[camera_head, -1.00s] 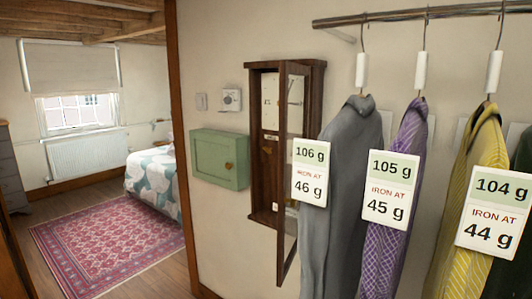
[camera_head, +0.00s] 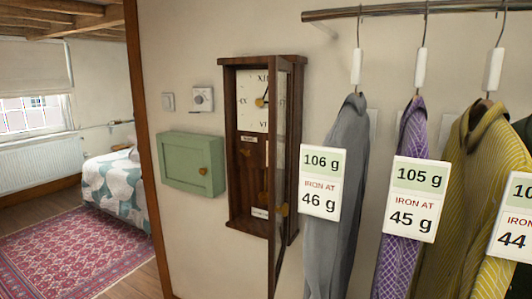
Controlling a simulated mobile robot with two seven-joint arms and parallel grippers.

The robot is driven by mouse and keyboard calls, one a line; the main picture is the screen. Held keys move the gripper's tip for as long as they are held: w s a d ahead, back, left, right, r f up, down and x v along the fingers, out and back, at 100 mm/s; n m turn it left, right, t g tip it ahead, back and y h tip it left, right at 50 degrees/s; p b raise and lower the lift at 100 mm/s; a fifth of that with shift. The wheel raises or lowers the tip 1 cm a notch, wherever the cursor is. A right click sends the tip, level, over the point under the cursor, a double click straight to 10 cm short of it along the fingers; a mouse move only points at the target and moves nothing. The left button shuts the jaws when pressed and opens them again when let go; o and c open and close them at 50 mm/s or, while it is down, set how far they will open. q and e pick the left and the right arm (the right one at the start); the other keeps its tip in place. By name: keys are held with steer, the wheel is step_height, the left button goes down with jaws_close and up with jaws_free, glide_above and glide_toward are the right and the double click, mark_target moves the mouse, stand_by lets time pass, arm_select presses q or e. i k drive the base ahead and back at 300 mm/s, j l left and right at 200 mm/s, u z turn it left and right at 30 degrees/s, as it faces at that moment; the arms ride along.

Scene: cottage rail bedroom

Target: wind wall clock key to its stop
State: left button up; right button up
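The wall clock (camera_head: 233,150) hangs on the wall in the middle of the head view, in a tall dark wooden case. Its glazed door (camera_head: 281,180) stands open, swung out toward me on the right side. The cream dial (camera_head: 250,112) with Roman numerals shows in the upper part, partly covered by the door frame. A small brass-coloured round part (camera_head: 245,152) and labels show below the dial. I cannot make out a winding key. Neither of my grippers shows in this view.
Right of the clock, a grey garment (camera_head: 340,240), a purple one (camera_head: 408,150) and a yellow one (camera_head: 480,200) hang from a rail (camera_head: 400,12) with weight tags. A shut green cabinet (camera_head: 190,163) is left of the clock. A doorway at far left opens onto a bedroom with a rug (camera_head: 80,250).

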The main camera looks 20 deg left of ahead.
mark_target(246, 153)
steer(key=i+j+z, duration=0.2)
steer(key=j, duration=0.3)
steer(key=j+z, duration=0.15)
steer(key=j, duration=0.4)
steer(key=i+j, duration=0.1)
steer(key=j, duration=0.6)
steer(key=i+j+z, duration=0.15)
steer(key=j, duration=0.5)
steer(key=i+j, duration=0.1)
steer(key=j, duration=0.6)
